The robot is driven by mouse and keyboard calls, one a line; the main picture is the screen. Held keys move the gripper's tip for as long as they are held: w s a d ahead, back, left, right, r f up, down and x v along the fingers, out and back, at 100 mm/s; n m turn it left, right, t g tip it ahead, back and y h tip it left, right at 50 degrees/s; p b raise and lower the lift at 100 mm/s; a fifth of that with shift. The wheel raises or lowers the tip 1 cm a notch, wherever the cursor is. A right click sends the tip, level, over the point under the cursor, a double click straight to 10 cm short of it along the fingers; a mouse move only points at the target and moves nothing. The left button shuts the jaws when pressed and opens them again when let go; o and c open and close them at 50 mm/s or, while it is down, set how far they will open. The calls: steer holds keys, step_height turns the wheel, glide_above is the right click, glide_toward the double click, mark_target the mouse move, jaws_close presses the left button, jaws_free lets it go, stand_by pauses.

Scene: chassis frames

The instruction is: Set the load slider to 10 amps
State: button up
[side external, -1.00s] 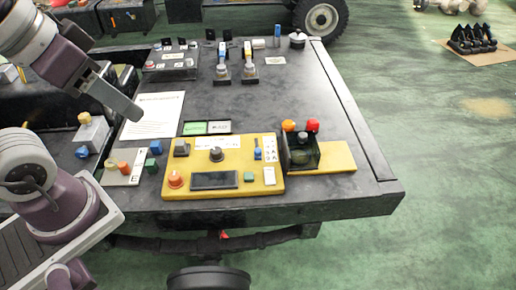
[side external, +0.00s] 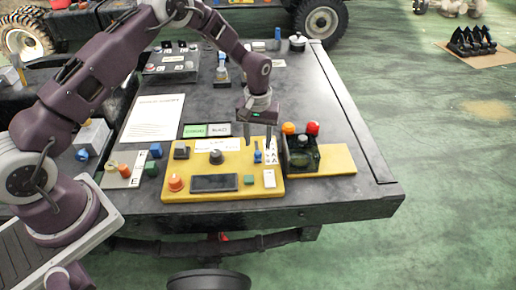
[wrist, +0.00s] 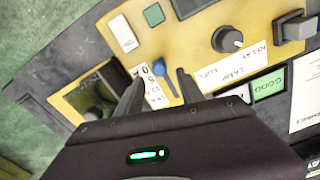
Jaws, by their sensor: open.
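The load slider has a small blue handle (side external: 258,156) on the right part of the yellow panel (side external: 205,158). In the wrist view the blue handle (wrist: 157,72) stands beside a white number scale (wrist: 152,88). The scale's digits are too small to match surely with the handle's position. My gripper (side external: 257,144) points down over the slider. It is open, and in the wrist view its two fingers (wrist: 160,82) lie on either side of the slider area. I cannot tell whether either finger touches the handle.
A black dial (side external: 216,156), a display (side external: 214,183), an orange button (side external: 176,183) and a white switch (side external: 269,178) share the panel. Green and white labels (side external: 206,130) lie behind it.

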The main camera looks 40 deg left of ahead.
mark_target(258, 152)
step_height(258, 152, down, 4)
steer(key=shift+f, duration=0.1)
jaws_close()
stand_by(1.5)
